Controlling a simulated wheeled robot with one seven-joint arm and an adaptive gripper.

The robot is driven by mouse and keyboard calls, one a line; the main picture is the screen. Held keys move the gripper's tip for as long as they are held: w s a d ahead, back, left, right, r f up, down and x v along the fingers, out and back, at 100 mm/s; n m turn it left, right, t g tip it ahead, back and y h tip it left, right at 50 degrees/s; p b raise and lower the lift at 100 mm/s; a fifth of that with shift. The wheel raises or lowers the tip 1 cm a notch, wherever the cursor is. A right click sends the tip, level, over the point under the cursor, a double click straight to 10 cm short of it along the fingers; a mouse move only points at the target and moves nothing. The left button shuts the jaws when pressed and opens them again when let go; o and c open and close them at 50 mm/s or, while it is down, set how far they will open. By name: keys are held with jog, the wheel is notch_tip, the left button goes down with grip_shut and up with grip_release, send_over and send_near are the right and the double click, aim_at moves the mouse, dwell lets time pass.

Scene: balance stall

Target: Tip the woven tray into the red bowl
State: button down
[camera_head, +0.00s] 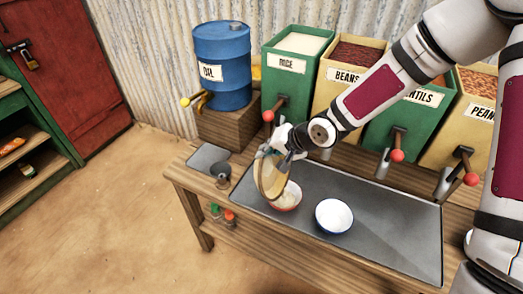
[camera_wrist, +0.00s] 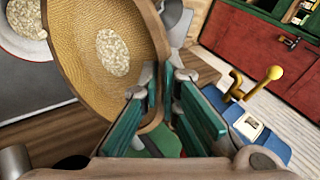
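The woven tray (camera_head: 266,180) is held up steeply tilted in the head view, at the left side of the red bowl (camera_head: 289,199) and partly in front of it. In the wrist view the tray (camera_wrist: 75,35) shows its woven inside with a patch of pale grains (camera_wrist: 112,52) on it. My gripper (camera_head: 276,150) has its teal fingers (camera_wrist: 165,95) closed on the tray's rim. The red bowl is white inside and holds some pale grains. A bowl with pale grains (camera_wrist: 22,25) also shows at the wrist view's upper left, partly cut off.
A blue-rimmed white bowl (camera_head: 334,216) stands right of the red bowl on the grey mat (camera_head: 390,237). Behind are bins with red-knobbed levers, including the rice bin (camera_head: 284,80), and a blue oil drum (camera_head: 222,60). A small dark cup (camera_head: 221,172) stands at left.

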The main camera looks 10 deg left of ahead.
jog(key=s+d+t+y+b, duration=0.1)
jog(key=s+d+y+b, duration=0.1)
jog(key=d+y, duration=0.2)
jog(key=s+d+f+t+y+b, duration=0.1)
jog(key=s+d+t+y+b, duration=0.1)
jog(key=d, duration=0.7)
jog(key=shift+s+f+m+y+b, duration=0.3)
jog(key=shift+s+m+y+b, duration=0.15)
jog(key=shift+y, duration=0.45)
dwell(1.2)
jog(key=shift+d, duration=0.15)
dwell(1.3)
